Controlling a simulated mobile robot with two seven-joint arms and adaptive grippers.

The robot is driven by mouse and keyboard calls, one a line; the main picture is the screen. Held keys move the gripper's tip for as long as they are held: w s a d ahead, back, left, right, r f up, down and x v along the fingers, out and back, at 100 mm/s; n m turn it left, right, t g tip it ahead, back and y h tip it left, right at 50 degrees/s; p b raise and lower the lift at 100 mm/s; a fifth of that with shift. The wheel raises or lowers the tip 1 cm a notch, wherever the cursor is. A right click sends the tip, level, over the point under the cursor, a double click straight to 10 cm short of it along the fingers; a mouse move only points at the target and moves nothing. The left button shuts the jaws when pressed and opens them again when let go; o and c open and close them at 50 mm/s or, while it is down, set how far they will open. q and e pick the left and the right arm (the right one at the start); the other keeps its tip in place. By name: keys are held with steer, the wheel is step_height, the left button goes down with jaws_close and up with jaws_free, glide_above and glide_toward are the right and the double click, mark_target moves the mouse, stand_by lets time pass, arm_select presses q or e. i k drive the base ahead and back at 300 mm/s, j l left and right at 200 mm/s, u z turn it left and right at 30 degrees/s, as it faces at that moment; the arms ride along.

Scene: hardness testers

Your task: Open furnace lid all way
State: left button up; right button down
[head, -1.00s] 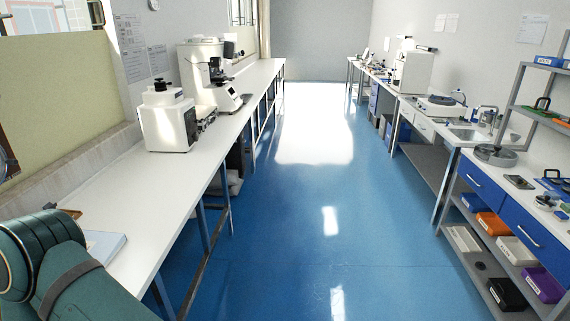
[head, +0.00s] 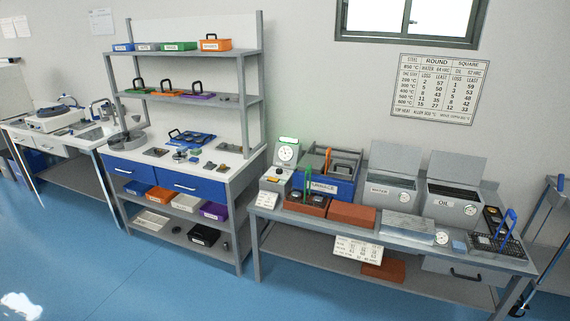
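The furnace (head: 318,187) is a blue-fronted box with a "FURNACE" label, on the grey bench in the right half of the head view. Its grey top (head: 347,158) shows dark bar-like parts. I cannot tell at this size how far its lid is open. A control unit with a round dial (head: 287,153) stands at its left. Neither of my grippers is in view.
The bench (head: 400,232) also holds water (head: 391,188) and oil (head: 453,208) tanks with raised lids, reddish bricks (head: 352,215) and a wire basket (head: 497,246). A blue-drawer shelf unit (head: 196,184) stands left. Blue floor (head: 180,280) in front is clear.

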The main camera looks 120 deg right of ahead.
mark_target(340, 169)
steer(key=z, duration=4.35)
steer(key=i+l+z, duration=0.2)
steer(key=i, duration=0.4)
steer(key=j, duration=0.05)
